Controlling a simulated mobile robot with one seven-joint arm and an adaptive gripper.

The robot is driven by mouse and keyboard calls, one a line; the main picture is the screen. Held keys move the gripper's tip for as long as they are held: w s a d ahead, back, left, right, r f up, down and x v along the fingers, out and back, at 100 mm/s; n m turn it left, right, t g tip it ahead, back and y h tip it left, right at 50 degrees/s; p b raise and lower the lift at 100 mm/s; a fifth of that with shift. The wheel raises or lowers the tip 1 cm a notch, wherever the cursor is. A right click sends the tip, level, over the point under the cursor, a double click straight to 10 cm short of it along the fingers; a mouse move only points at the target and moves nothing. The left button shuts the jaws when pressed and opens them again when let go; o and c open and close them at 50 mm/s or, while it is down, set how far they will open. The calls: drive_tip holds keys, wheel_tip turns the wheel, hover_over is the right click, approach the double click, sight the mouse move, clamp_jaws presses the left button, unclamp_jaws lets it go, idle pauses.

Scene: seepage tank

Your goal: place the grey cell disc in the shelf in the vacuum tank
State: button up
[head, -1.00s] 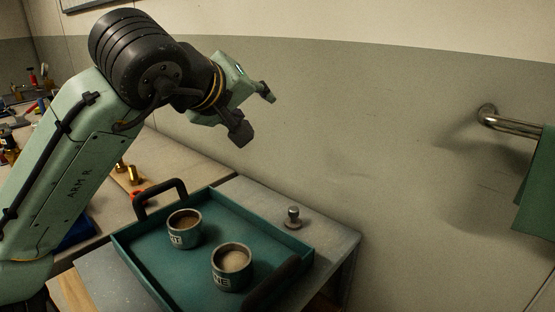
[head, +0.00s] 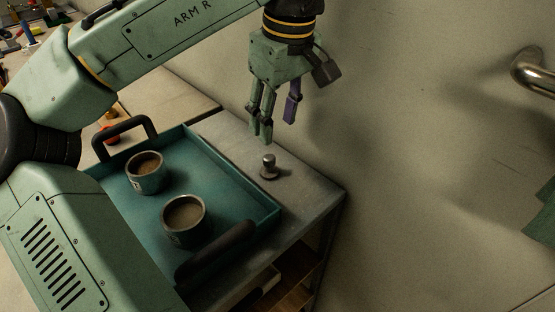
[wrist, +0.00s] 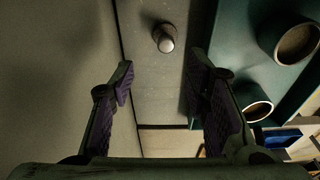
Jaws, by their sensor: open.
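A small grey metal disc with a knob on top (head: 269,168) stands upright on the grey bench top, right of the teal tray; I take it for the grey cell disc. It also shows in the wrist view (wrist: 164,38), at the top, roughly centred between my fingers. My gripper (head: 277,124) points down just above the disc in the head view, its fingers open and empty. In the wrist view my gripper (wrist: 162,78) shows both fingers spread with purple inner pads. I see no vacuum tank in these frames.
The teal tray (head: 232,175) holds two filled cups, one (head: 146,172) behind the other (head: 184,220), and has dark raised handles. A wall stands close on the right with a metal rail (head: 535,72). An open shelf space shows under the bench.

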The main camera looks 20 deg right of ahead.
sight(270, 157)
drive_tip(key=f, duration=0.6)
drive_tip(key=a+f, duration=0.1)
drive_tip(key=f, duration=0.2)
drive_tip(key=shift+w+f, duration=0.25)
drive_tip(key=shift+w, duration=0.1)
clamp_jaws()
